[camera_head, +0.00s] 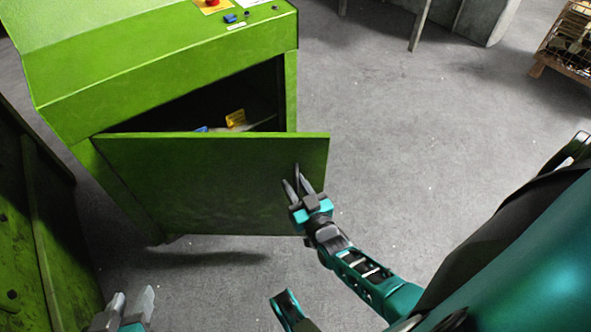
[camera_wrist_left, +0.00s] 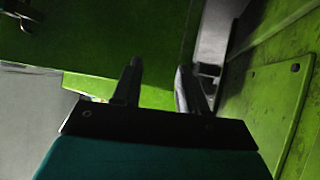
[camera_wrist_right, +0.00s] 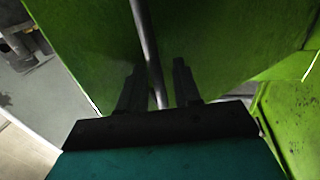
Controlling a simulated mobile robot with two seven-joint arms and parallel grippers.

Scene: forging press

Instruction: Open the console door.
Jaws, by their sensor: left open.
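The green console (camera_head: 165,62) stands at upper left in the head view. Its door (camera_head: 205,185) is partly open, swung out from the left side, with the dark inside showing above it. My right gripper (camera_head: 295,186) is at the door's free right edge. In the right wrist view the dark bar handle (camera_wrist_right: 146,40) passes between my right fingers (camera_wrist_right: 160,85), with a gap visible beside it. My left gripper (camera_head: 133,305) is open and empty at lower left, apart from the door. In the left wrist view its fingers (camera_wrist_left: 157,85) are spread below the green panel.
A yellow item (camera_head: 236,118) and a blue one show inside the console. A green panel structure (camera_head: 45,230) stands close on the left, near my left gripper. Grey floor (camera_head: 400,130) is clear to the right. A wire crate (camera_head: 570,40) stands at far right.

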